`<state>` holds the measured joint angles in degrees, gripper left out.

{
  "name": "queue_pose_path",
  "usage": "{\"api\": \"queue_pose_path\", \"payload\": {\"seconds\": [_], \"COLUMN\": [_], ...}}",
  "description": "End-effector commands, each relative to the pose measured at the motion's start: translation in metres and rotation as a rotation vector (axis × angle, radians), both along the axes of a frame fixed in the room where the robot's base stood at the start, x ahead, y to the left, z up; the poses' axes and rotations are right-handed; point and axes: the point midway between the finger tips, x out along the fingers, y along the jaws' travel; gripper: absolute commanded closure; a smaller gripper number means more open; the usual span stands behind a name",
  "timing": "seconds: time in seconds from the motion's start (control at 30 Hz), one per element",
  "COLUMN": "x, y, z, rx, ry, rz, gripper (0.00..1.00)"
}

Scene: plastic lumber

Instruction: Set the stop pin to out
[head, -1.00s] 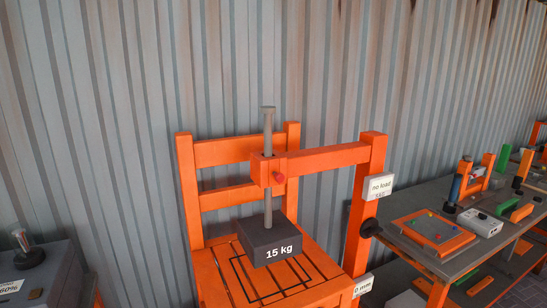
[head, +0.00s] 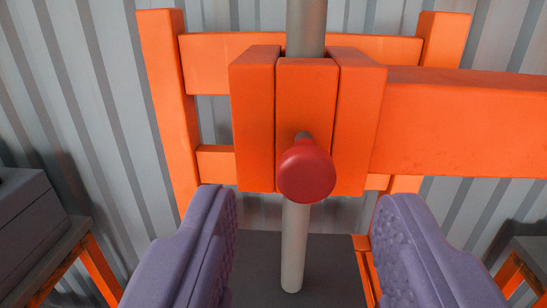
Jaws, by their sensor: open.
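The stop pin (head: 306,171) has a round red knob on a short dark shaft. It sticks out of the front of the orange guide block (head: 306,95). A grey vertical rod (head: 294,245) passes through the block and shows above and below it. My gripper (head: 304,205) has two purple padded fingers, spread wide apart. One finger is left of the red knob and the other right of it, both lower in the picture and not touching it. Nothing is between the fingers except the view of the rod. How far the pin sits in the block cannot be told.
The orange arm (head: 465,122) runs right from the block. An orange frame (head: 165,80) stands behind it. A grey box (head: 35,215) is at the left. Corrugated wall is behind.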

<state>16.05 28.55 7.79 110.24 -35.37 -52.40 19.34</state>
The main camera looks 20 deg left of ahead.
Motion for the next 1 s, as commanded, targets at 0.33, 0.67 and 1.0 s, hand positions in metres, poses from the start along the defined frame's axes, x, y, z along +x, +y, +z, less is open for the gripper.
{"api": "queue_pose_path", "payload": {"seconds": [0.33,0.67,1.0], "x": [0.050,0.054,0.054], "y": [0.016,0.017,0.017], "z": [-0.001,0.000,0.000], "rx": [-0.001,-0.002,-0.002], "ry": [0.000,-0.001,-0.001], "rz": [-0.001,-0.003,-0.003], "gripper": [0.50,0.55,1.00]}}
